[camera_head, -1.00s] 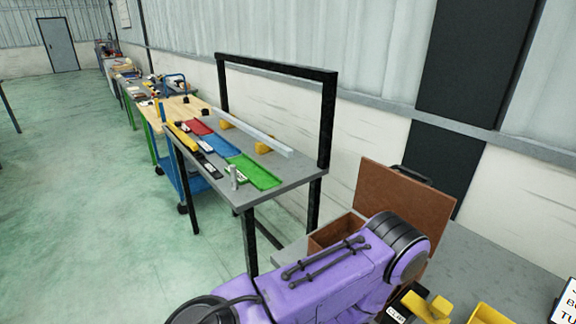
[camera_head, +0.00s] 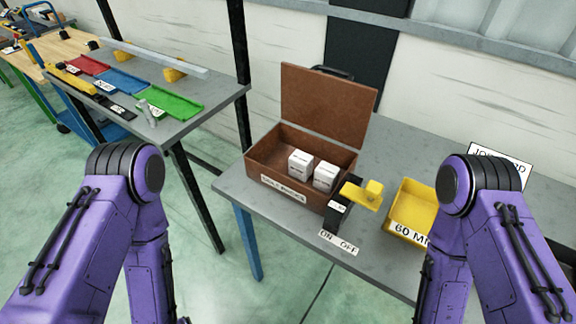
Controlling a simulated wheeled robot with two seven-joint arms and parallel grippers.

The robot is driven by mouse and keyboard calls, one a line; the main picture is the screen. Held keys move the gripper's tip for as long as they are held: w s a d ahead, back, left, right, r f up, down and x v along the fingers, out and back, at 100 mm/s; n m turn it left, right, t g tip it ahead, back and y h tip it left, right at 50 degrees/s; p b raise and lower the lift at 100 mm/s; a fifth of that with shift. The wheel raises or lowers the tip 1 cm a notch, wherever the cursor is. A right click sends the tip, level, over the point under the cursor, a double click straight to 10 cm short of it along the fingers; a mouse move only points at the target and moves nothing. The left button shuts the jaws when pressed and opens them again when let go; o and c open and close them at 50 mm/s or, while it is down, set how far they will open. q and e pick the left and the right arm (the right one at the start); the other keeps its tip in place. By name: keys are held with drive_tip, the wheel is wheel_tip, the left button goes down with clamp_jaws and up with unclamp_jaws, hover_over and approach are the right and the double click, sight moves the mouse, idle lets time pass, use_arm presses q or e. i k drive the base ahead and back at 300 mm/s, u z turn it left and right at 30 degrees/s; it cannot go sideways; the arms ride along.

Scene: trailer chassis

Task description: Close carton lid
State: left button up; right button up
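The brown carton (camera_head: 262,163) stands on the grey table with its lid (camera_head: 326,105) up, leaning slightly back. A dark handle shows at the lid's top edge. Two white boxes with print, a left one (camera_head: 300,164) and a right one (camera_head: 325,175), sit inside the carton. A label is on the carton's front wall. My purple left and right arms are bent in the lower left and lower right, apart from the carton. Both grippers are out of view.
A yellow lever on a black block (camera_head: 344,212) with an ON/OFF label stands right of the carton. A yellow bin (camera_head: 405,229) and a white sign (camera_head: 497,160) are farther right. Another table (camera_head: 190,124) with coloured trays is at the left, beyond a floor gap.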

sight(340, 110)
drive_tip(key=z, duration=1.4)
drive_tip(key=k, duration=1)
drive_tip(key=u, duration=1.45)
